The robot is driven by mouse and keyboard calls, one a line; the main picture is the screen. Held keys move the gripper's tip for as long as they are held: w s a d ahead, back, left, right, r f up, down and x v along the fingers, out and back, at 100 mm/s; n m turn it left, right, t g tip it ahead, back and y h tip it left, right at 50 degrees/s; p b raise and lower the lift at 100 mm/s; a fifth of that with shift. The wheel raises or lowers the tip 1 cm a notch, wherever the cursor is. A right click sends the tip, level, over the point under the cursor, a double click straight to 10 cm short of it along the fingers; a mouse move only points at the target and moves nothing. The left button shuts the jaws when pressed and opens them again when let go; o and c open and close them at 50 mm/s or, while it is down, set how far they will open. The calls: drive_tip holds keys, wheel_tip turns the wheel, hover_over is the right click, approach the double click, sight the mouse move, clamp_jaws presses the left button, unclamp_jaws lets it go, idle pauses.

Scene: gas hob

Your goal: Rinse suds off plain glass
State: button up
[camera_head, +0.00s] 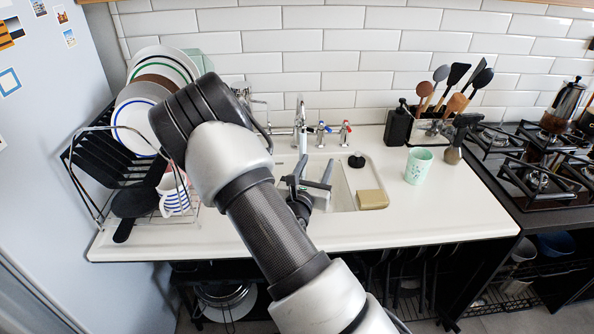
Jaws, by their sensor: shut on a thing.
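My gripper (313,176) is low over the white sink (343,190), in front of and below the chrome tap (300,122). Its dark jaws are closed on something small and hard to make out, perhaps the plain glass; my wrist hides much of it. I cannot see suds or running water. The tap has a blue-marked handle (322,133) and a red-marked handle (345,132) to the right of its spout. A mint-green patterned cup (418,166) stands upright on the counter to the right of the sink.
A tan sponge (372,199) lies at the sink's front right edge. A black plug (356,160) sits behind it. A dish rack (80,185) with plates and a striped mug (173,202) is at left. A black soap bottle (398,124), utensils and the hob (540,180) are at right.

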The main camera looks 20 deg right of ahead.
drive_tip(key=s+r+p, duration=0.2)
drive_tip(key=shift+s+r, duration=0.3)
drive_tip(key=shift+s+r+p, duration=0.35)
drive_tip(key=shift+s+p, duration=0.1)
drive_tip(key=shift+s, duration=0.1)
drive_tip(key=shift+s+r+p, duration=0.35)
drive_tip(key=shift+s+p, duration=0.05)
drive_tip(key=shift+s, duration=0.15)
drive_tip(key=s+a+r+m+g+h, duration=0.1)
drive_tip(key=s+a+r+h, duration=0.15)
drive_tip(key=a, duration=0.55)
drive_tip(key=s+a+r+m+g+h, duration=0.1)
drive_tip(key=s+a+r+m+g, duration=0.15)
drive_tip(key=a, duration=0.65)
wheel_tip(320, 180, up, 9)
drive_tip(key=n+t+y+p, duration=0.5)
drive_tip(key=p, duration=1.1)
drive_tip(key=shift+w+d+r+y, duration=0.15)
drive_tip(key=shift+w+d+y, duration=0.1)
drive_tip(key=shift+d+y, duration=0.15)
